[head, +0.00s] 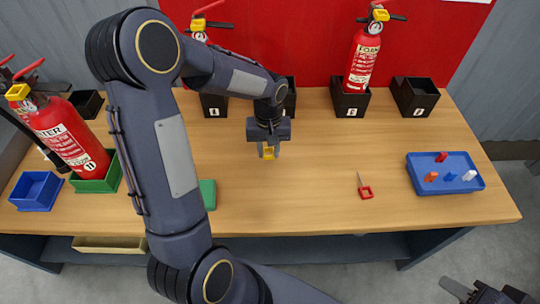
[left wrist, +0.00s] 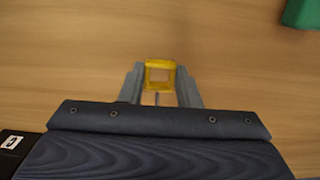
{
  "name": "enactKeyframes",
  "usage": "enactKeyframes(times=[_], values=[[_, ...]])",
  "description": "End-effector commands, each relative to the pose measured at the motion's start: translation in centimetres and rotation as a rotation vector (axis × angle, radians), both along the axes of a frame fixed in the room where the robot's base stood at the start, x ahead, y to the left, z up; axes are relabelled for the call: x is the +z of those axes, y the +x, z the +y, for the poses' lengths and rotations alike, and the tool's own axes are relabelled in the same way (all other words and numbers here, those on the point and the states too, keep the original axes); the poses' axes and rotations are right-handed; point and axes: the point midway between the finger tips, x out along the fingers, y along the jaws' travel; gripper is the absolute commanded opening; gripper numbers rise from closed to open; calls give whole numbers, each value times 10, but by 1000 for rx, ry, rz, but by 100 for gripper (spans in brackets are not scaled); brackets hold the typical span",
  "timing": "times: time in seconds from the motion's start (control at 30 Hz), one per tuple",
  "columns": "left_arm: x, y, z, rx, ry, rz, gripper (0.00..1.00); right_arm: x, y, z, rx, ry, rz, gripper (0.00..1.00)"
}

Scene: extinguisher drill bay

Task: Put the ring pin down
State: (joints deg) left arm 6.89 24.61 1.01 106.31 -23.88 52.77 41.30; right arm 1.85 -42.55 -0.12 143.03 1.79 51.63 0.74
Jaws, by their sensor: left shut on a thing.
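My left gripper (head: 268,150) is shut on a yellow ring pin (head: 268,153) over the middle of the wooden table. In the left wrist view, the pin's square yellow ring (left wrist: 160,73) sits between the two fingertips of the left gripper (left wrist: 161,82), and its thin shaft is mostly hidden. I cannot tell whether the pin touches the table. A second ring pin, red (head: 366,191), lies on the table to the right. My right gripper (head: 485,292) is at the lower right, away from the table and partly cut off.
A blue tray (head: 446,188) with several small pegs is at the right. Black bins line the back, one holding an extinguisher (head: 365,55). At left are another extinguisher (head: 68,140), a blue bin (head: 36,190) and a green block (head: 207,194). Table around the left gripper is clear.

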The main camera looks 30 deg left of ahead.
Motion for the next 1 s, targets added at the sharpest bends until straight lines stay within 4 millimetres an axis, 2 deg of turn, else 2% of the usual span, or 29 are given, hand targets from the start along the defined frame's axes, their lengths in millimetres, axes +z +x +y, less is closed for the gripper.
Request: enactKeyframes(times=[0.3,0.67,0.7,0.87,1.0], values=[[-36,4,-2,0,0,2,0,-3,0,0,0,0,0,36],[-41,4,-2,0,0,0,0,-7,0,0,0,0,0,36],[-40,4,-2,0,0,0,32,-6,0,0,0,0,0,36],[-40,4,-2,0,0,0,51,-6,0,0,0,0,0,36],[-39,4,-2,0,0,0,51,-6,0,0,0,0,0,36]])
